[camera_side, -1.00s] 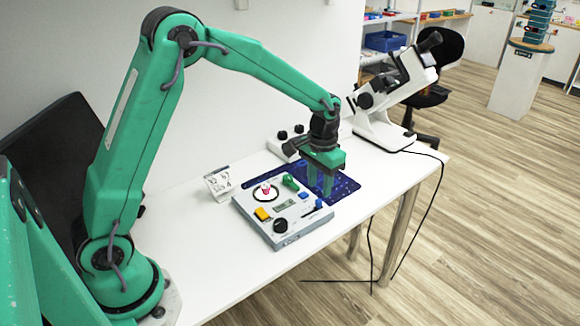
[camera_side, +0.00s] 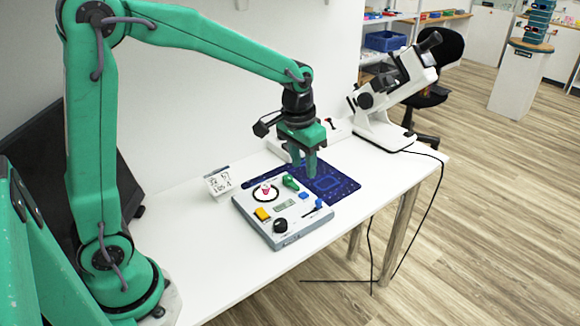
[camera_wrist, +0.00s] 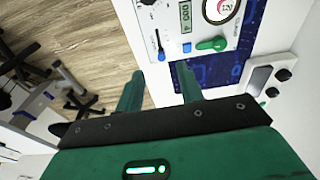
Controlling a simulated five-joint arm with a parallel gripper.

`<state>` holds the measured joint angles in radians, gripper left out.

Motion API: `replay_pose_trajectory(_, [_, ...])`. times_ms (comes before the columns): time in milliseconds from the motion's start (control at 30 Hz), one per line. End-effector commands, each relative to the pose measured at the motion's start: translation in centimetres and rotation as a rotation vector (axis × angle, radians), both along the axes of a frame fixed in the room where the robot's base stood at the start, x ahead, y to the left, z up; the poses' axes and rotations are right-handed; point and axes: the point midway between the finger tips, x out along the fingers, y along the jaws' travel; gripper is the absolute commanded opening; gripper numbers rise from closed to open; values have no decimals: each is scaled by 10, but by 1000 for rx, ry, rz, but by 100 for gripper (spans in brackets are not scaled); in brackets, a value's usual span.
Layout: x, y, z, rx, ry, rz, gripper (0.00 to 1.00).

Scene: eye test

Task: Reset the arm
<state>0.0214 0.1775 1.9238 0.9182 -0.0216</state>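My gripper (camera_side: 304,166) hangs with its fingers pointing down over the blue mat (camera_side: 341,187), just behind the console. Its green fingers stand apart in the wrist view (camera_wrist: 159,72), with nothing between them. The grey-white console (camera_side: 283,234) lies on the white table. It carries a round gauge, a yellow button (camera_side: 262,214), a black knob (camera_side: 280,225), a green switch (camera_side: 290,183) and a blue button. In the wrist view the console (camera_wrist: 172,18) is at the top, with its small display and blue slider (camera_wrist: 161,53). I cannot tell the fingertips' exact height.
A small white sign with figures (camera_side: 218,182) stands left of the console. A white microscope (camera_side: 385,112) stands at the table's back right. A white box with black knobs (camera_wrist: 262,82) lies behind the mat. The table (camera_side: 215,255) is clear in front left.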

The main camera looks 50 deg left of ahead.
Motion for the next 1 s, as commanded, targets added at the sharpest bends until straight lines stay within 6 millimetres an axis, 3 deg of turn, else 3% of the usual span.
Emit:
replay_pose_trajectory(200, [-35,2,34,-1,-71,0,37])
replay_pose_trajectory(500, [-85,5,64,-1,-162,0,37])
replay_pose_trajectory(1000, [-167,8,81,1,-313,0,37])
